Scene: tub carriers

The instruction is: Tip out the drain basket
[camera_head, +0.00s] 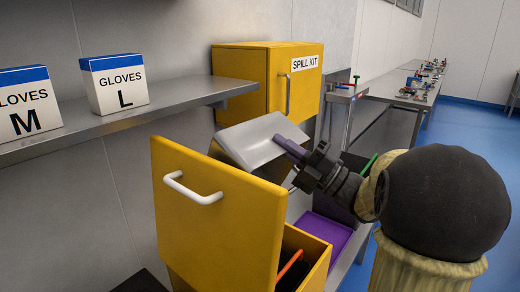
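A light grey pan-like vessel (258,138) with a purple handle (288,147) looks like the drain basket. It is held up in the middle of the view, clearly tilted, above and behind the yellow drawer front. My gripper (303,158) comes in from the right and appears shut on the purple handle. The dark fingers partly cover the handle. The inside of the vessel and anything in it or falling from it cannot be made out.
A yellow drawer (212,215) stands open in front, with an orange item (289,265) inside. A purple bin (328,231) sits below my gripper. A shelf (150,113) with glove boxes (114,84) is at left. A yellow spill kit cabinet (245,80) stands behind.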

